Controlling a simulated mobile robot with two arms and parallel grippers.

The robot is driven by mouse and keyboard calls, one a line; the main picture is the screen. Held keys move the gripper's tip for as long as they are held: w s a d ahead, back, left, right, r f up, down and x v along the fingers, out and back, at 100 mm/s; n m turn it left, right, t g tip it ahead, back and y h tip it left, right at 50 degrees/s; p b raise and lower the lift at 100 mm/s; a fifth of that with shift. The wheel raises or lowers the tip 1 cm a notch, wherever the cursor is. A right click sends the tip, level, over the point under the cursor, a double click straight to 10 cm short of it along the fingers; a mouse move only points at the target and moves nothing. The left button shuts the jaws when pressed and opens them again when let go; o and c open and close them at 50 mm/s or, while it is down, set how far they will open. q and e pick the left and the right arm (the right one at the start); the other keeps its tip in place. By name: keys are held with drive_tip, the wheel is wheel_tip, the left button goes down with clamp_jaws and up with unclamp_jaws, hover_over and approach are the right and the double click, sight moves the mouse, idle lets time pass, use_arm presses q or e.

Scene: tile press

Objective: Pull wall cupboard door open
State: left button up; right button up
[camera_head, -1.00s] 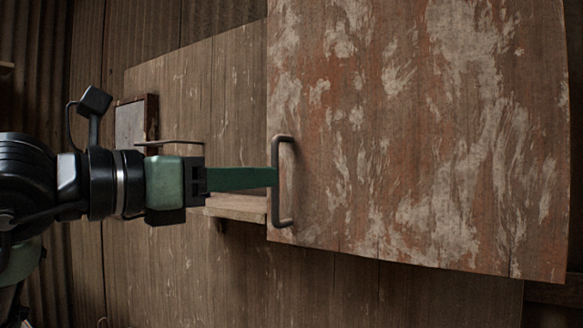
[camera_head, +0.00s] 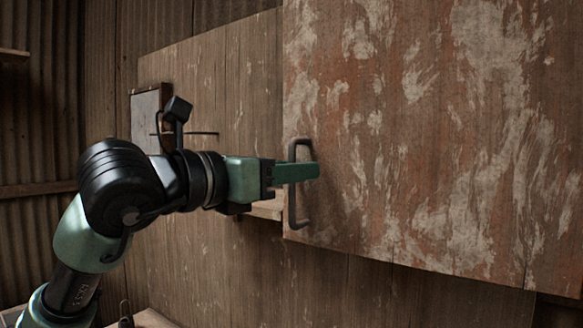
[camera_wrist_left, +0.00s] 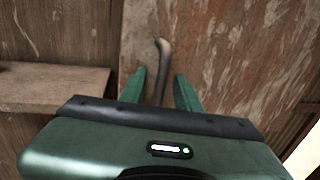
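The cupboard door (camera_head: 430,130) is a worn wooden panel with flaking pale and red-brown paint, filling the right of the head view. Its dark bar handle (camera_head: 292,208) stands upright near the door's left edge. My left gripper (camera_head: 315,170) reaches across the handle from the left, its green fingertips a little past the bar. In the left wrist view the handle (camera_wrist_left: 162,62) runs into the gap between the two fingers (camera_wrist_left: 160,90), with room visible on both sides. The fingers are apart, not closed on it. My right gripper is not in view.
A wooden ledge (camera_wrist_left: 50,88) lies left of the door in the left wrist view, partly behind my gripper in the head view. A small framed panel (camera_head: 146,118) is on the plank wall (camera_head: 200,270). Corrugated wall (camera_head: 30,120) stands at far left.

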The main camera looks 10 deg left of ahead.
use_arm(q)
clamp_jaws()
idle(1.3)
